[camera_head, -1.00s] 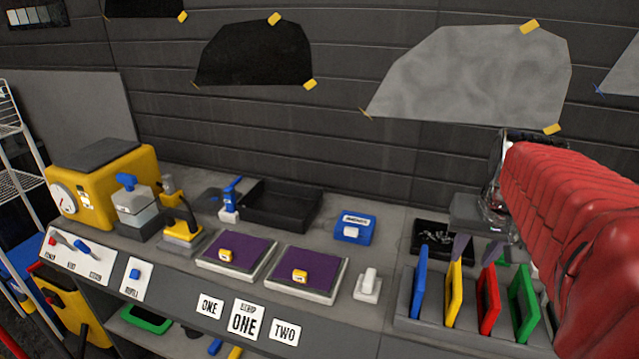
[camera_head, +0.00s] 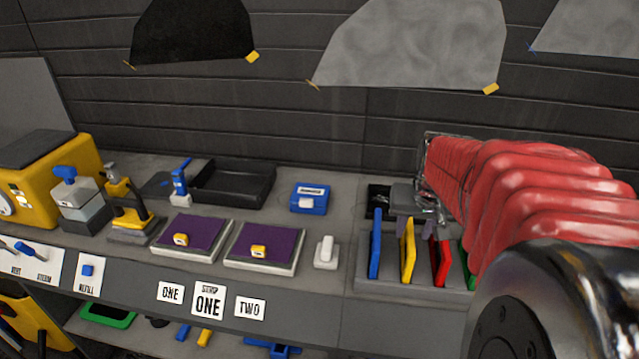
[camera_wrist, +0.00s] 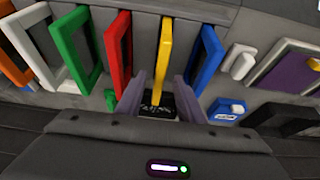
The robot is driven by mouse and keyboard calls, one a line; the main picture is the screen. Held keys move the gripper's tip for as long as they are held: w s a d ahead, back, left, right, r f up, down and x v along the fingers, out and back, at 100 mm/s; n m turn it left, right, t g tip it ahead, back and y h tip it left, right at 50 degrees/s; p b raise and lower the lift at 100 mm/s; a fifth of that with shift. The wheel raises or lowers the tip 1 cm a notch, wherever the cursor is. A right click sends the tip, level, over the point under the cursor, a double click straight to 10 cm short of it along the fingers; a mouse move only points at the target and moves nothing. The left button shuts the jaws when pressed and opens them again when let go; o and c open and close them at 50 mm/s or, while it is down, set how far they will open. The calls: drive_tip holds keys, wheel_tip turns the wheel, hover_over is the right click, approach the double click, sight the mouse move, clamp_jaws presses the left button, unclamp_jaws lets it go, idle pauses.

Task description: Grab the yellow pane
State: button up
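The yellow pane (camera_head: 408,262) stands upright in a grey rack between the blue pane (camera_head: 376,245) and the red pane (camera_head: 440,262). In the wrist view, the yellow pane (camera_wrist: 164,48) extends toward the space between my two fingers. My gripper (camera_wrist: 155,97) is open, with a visible gap on each side of the pane's near end. In the head view, my gripper (camera_head: 413,222) is at the panes' upper ends, partly hidden by them. I cannot tell whether a finger touches the yellow pane.
The rack (camera_head: 400,283) also holds a green pane (camera_wrist: 75,45), with white and orange panes beyond it in the wrist view. Two purple-topped pads (camera_head: 268,243), a white switch (camera_head: 326,252) and a blue box (camera_head: 310,198) sit left of the rack.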

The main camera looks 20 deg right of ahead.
sight(411, 234)
drive_tip(key=shift+f, duration=0.1)
drive_tip(key=shift+w+x, duration=0.1)
drive_tip(key=shift+x, duration=1.2)
drive_tip(key=shift+w+x, duration=0.15)
drive_tip(key=shift+x, duration=1.1)
drive_tip(key=shift+d, duration=0.1)
drive_tip(key=shift+f, duration=0.15)
clamp_jaws()
